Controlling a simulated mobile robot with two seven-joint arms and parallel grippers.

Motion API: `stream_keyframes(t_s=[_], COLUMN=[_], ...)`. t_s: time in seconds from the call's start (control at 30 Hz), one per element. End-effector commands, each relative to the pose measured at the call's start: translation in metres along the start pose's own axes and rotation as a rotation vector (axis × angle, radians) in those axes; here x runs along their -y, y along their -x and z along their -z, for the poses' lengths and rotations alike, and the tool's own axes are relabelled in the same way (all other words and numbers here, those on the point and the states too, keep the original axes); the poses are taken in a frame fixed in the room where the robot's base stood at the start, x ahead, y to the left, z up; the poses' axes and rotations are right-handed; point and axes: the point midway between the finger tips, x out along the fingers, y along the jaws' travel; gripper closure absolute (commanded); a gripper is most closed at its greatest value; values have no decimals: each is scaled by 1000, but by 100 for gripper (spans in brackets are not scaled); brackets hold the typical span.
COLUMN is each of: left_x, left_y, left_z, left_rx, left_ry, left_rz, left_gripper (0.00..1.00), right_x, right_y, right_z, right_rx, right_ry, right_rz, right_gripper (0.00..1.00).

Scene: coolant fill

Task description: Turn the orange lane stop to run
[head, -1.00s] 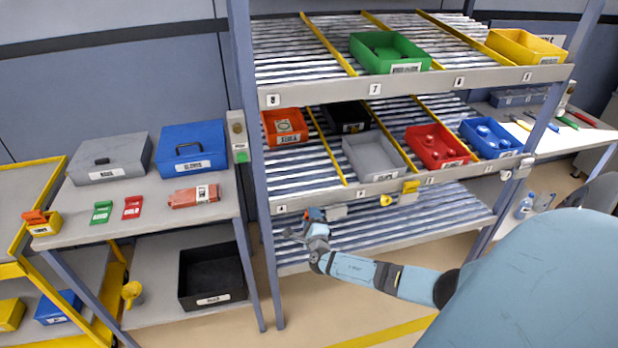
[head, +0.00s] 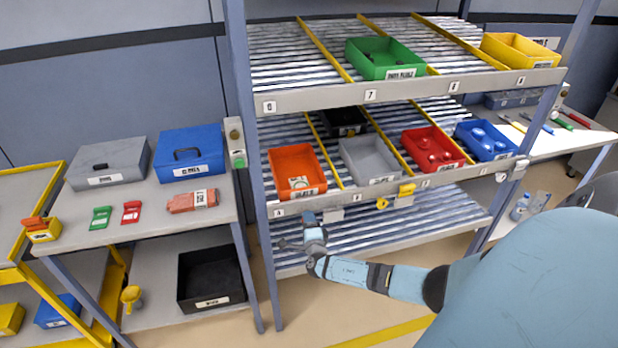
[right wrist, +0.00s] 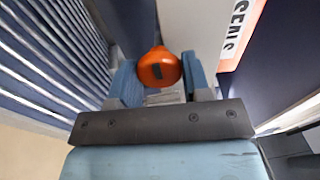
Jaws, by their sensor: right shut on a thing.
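The orange lane stop (right wrist: 158,68) is a rounded orange knob with a dark mark, seen in the right wrist view. My right gripper (right wrist: 159,82) is shut on it, with one blue-grey finger on each side. In the head view my right gripper (head: 311,222) is at the front rail of the middle shelf, below the left lane, and hides the stop. An orange bin (head: 294,162) sits in that lane against the front rail. My left gripper is out of view.
Grey (head: 364,158), red (head: 430,145) and blue (head: 484,137) bins stand in the other lanes. A yellow stop (head: 405,190) sits on the rail to the right. A side table (head: 150,215) with boxes stands left of the rack's blue post (head: 247,170).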

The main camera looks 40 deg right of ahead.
Motion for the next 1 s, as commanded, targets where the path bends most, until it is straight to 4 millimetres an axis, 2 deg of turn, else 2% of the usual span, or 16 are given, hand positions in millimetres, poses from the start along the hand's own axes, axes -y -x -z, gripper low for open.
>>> stream_keyframes(t_s=[0.1,0.13,0.2,0.23,0.5,0.63,0.77,1.0], left_x=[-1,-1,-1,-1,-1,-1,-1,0], left_y=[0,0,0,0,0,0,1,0], left_z=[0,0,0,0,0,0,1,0], left_rx=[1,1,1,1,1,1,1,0], left_ry=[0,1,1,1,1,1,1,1], left_rz=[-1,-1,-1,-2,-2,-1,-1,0], left_gripper=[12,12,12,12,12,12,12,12], right_x=[0,0,0,0,0,-1,-1,-1], right_y=[0,0,0,0,1,10,34,90], right_z=[0,0,0,0,0,0,1,1], right_rx=[0,0,0,0,0,2,1,1], right_ry=[2,2,2,2,0,0,-1,-1], right_rz=[-1,-1,-1,-1,-1,-2,-3,-3], right_gripper=[99,52,35,32,32,32,32,32])
